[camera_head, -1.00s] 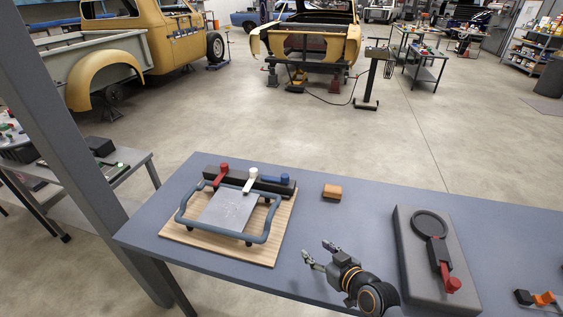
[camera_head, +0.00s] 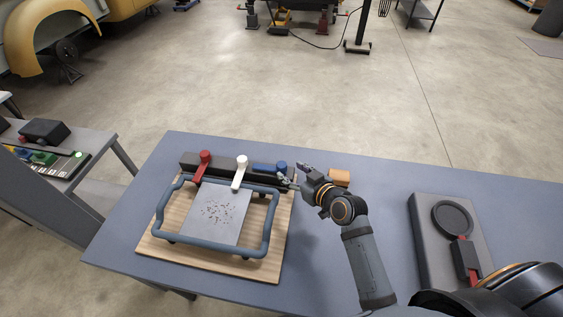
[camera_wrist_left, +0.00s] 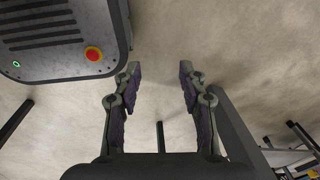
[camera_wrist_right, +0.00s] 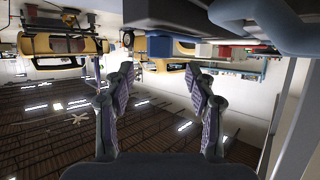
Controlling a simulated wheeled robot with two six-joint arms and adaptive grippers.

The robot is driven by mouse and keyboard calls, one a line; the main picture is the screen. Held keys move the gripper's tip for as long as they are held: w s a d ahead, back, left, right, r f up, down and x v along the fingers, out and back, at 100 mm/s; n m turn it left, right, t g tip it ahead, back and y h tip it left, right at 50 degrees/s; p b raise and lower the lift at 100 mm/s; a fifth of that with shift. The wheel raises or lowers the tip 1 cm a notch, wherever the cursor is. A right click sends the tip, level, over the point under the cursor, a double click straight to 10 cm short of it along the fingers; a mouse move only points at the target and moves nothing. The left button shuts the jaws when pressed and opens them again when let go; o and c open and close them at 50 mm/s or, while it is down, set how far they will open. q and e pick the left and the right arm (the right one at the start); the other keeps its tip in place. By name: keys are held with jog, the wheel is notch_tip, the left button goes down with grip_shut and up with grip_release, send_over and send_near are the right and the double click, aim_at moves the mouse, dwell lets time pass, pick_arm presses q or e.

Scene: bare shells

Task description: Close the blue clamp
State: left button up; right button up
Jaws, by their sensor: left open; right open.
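The blue clamp (camera_head: 268,168) sits at the right end of a dark bar, its lever lying sideways along the bar. The red clamp (camera_head: 202,166) and white clamp (camera_head: 240,172) have levers pointing forward toward the grey plate (camera_head: 215,215). My right gripper (camera_head: 291,177) is open, just right of the blue clamp's knob; I cannot tell whether it touches. In the right wrist view a blue block (camera_wrist_right: 160,47), likely this clamp, is above the open, empty fingers (camera_wrist_right: 165,80). My left gripper (camera_wrist_left: 158,75) is open and empty over the floor.
The clamps' bar and a blue-grey tube frame (camera_head: 205,246) stand on a wooden board (camera_head: 277,262). An orange-brown block (camera_head: 340,177) lies just beyond my right wrist. A dark fixture with a ring (camera_head: 430,215) is at the right. The table (camera_head: 390,180) between is clear.

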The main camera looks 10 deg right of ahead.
aim_at(283, 166)
jog(key=x, duration=0.6)
jog(key=shift+p, duration=0.35)
jog(key=shift+w+a, duration=0.1)
jog(key=shift+w, duration=0.1)
jog(key=shift+w+f, duration=0.1)
jog(key=shift+f, duration=0.05)
jog(key=c, duration=0.7)
grip_shut()
pick_arm(q)
jog(key=w, duration=0.1)
jog(key=w+r, duration=0.1)
jog(key=shift+w, duration=0.4)
